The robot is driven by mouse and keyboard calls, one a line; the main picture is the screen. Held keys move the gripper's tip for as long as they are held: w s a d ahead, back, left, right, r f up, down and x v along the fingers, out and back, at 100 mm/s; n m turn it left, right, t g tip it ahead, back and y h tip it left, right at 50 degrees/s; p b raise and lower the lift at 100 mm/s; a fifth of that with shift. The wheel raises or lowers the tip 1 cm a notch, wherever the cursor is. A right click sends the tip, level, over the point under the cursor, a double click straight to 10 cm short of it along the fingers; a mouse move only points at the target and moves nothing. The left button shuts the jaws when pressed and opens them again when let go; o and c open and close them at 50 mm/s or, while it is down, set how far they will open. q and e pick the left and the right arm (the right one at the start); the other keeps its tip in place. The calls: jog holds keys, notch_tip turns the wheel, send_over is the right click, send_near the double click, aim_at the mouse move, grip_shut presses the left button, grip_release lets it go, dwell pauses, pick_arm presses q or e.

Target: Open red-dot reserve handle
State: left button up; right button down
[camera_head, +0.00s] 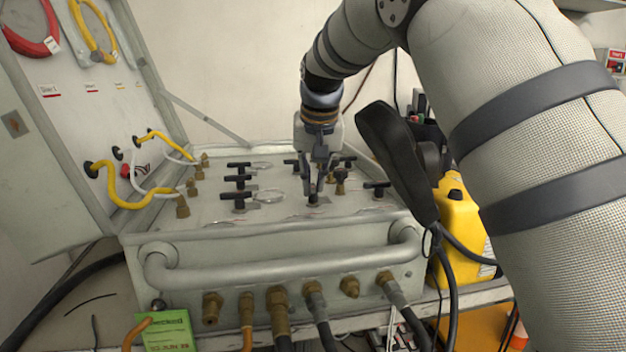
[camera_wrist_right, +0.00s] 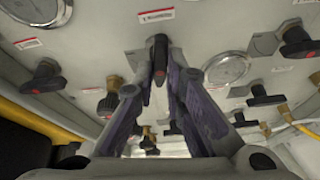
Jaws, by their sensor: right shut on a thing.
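The diver air panel (camera_head: 190,229) lies flat in an open case, with several black T-handles on it. My right gripper (camera_head: 314,190) reaches down from above onto one handle (camera_head: 314,201) near the front middle of the panel. In the right wrist view the gripper (camera_wrist_right: 163,75) has its two fingers on either side of this black handle (camera_wrist_right: 160,50), shut on it. A red dot shows on the handle's end. The handle lies lengthwise between the fingers, crosswise to most neighbouring handles. My left gripper is not in view.
Neighbouring black handles stand at left (camera_head: 239,197) and right (camera_head: 377,186) of the gripper. Two round gauges (camera_wrist_right: 226,69) flank the held handle in the wrist view. A thick front rail (camera_head: 280,270), hose fittings and a yellow case (camera_head: 460,225) are nearby.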

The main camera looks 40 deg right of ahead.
jog(key=shift+d+n, duration=0.1)
jog(key=shift+n, duration=0.4)
jog(key=shift+n+y, duration=0.3)
jog(key=c, duration=1.7)
grip_release()
jog(key=shift+o, duration=0.2)
jog(key=v, duration=1.2)
jog(key=shift+s, duration=0.15)
